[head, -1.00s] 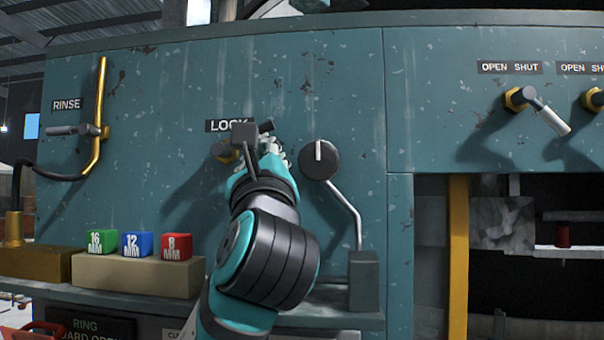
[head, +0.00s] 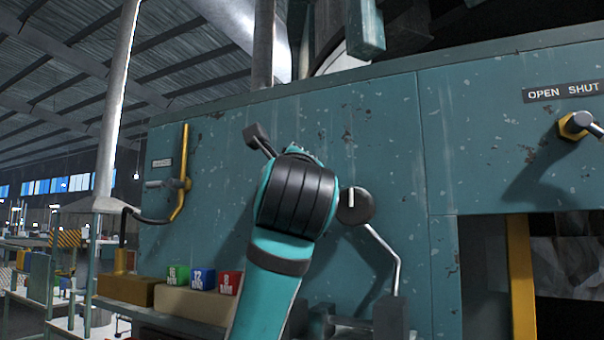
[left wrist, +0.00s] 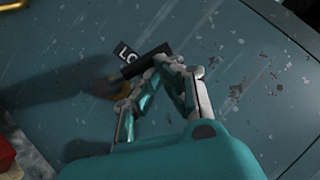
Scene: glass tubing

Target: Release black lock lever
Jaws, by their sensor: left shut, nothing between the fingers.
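The black lock lever (left wrist: 146,62) shows in the left wrist view as a short dark bar. A brass fitting (left wrist: 118,89) sits behind it on the teal panel. A partly covered label beginning "LO" (left wrist: 129,54) is beside the bar. My left gripper (left wrist: 172,62) is shut and empty, its fingertips close to the bar's right end. I cannot tell whether they touch it. My right gripper is not in view.
A brass rinse pipe (head: 183,160) is at left. Green, blue and red size blocks (head: 203,278) sit low left. An open-shut valve (head: 576,125) is far right.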

